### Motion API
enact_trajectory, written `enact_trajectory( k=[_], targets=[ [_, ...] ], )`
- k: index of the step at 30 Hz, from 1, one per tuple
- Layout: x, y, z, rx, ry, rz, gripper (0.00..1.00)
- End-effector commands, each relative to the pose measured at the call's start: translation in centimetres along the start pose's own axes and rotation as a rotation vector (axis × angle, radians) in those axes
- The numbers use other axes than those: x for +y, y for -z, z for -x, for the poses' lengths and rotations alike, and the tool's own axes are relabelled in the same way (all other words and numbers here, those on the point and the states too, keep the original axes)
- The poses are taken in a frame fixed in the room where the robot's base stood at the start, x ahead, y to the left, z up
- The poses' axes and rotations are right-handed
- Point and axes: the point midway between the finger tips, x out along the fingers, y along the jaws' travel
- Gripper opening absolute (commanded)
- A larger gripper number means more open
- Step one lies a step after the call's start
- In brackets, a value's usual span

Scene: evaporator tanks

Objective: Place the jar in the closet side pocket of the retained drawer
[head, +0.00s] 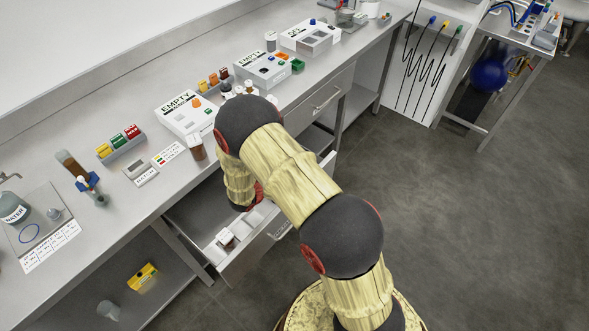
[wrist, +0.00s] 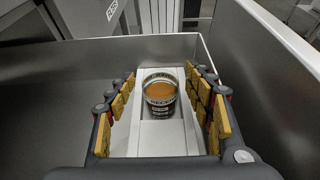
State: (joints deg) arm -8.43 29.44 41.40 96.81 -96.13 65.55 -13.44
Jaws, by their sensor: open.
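A round jar (wrist: 160,92) with a clear rim, amber contents and a dark label stands upright in the wrist view. It is in a narrow pale compartment (wrist: 150,140) along one side of the open drawer (wrist: 100,47). My gripper (wrist: 160,80) is open, with one finger on each side of the jar. A gap shows between each finger and the jar. In the head view the open drawer (head: 268,239) sticks out below the bench, and my arm covers part of it and hides my gripper.
A small white-topped item (head: 226,237) sits in the drawer's front part. The bench above holds a brown bottle (head: 196,148), a white "EMPTY" box (head: 186,113) and a block of coloured vials (head: 120,145). A yellow box (head: 143,276) lies on the lower shelf. The floor at right is clear.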

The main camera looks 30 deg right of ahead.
Motion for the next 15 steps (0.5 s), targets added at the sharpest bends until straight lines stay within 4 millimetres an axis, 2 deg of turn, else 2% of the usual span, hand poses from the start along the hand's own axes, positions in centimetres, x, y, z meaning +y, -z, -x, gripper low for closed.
enact_trajectory(
  k=[5,15],
  targets=[
    [0.0,-1.4,0.6,0.0,0.0,-0.001,0.53],
    [0.1,-1.3,7.7,0.0,-0.004,0.001,0.53]
  ],
)
